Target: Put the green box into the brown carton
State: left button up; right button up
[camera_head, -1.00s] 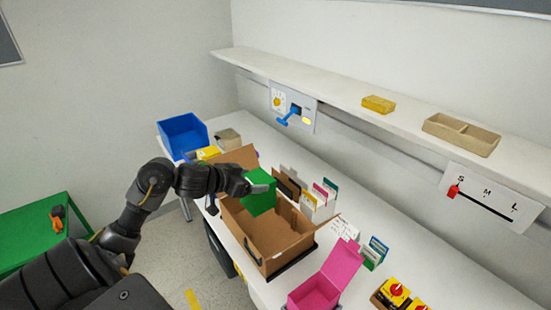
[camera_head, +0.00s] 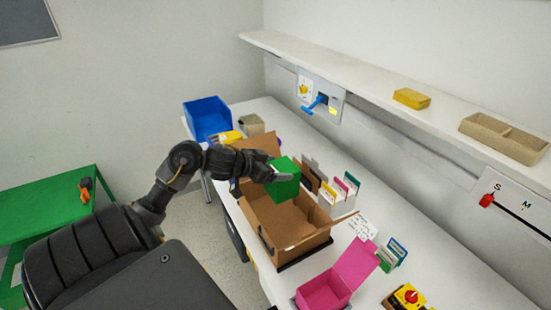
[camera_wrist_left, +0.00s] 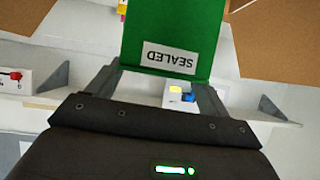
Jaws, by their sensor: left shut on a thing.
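The green box (camera_head: 284,180) is held by my left gripper (camera_head: 268,171) above the open brown carton (camera_head: 283,222). In the left wrist view the green box (camera_wrist_left: 172,32) fills the space between the fingers and bears a white "SEALED" label. The carton stands on the white table with its flaps spread open. The box hides part of the carton's far side. In the left wrist view brown cardboard (camera_wrist_left: 285,40) shows at the upper right. My right gripper does not show in either view.
A pink open box (camera_head: 340,280) stands in front of the carton. Upright cards (camera_head: 340,191) stand behind it. A blue bin (camera_head: 208,118) is at the table's far left end. A shelf (camera_head: 370,78) runs along the wall, above a blue-handled switch (camera_head: 316,103).

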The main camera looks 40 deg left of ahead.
pick_arm(q)
notch_tip(320, 180, down, 2)
jog(key=shift+f+b, duration=0.1)
jog(key=shift+b, duration=0.4)
jog(key=shift+w+f+b, duration=0.1)
jog(key=shift+f+b, duration=0.3)
jog(key=shift+f, duration=0.35)
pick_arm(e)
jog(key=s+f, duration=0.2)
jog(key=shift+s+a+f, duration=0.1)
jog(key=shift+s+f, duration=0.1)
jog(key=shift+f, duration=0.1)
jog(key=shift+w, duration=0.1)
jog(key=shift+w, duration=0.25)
pick_arm(q)
jog(key=shift+p, duration=0.45)
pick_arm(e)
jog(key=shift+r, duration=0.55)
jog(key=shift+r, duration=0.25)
pick_arm(q)
jog(key=shift+p, duration=0.6)
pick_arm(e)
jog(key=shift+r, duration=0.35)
pick_arm(q)
jog(key=shift+f+b, duration=3.3)
jog(key=shift+f, duration=2.3)
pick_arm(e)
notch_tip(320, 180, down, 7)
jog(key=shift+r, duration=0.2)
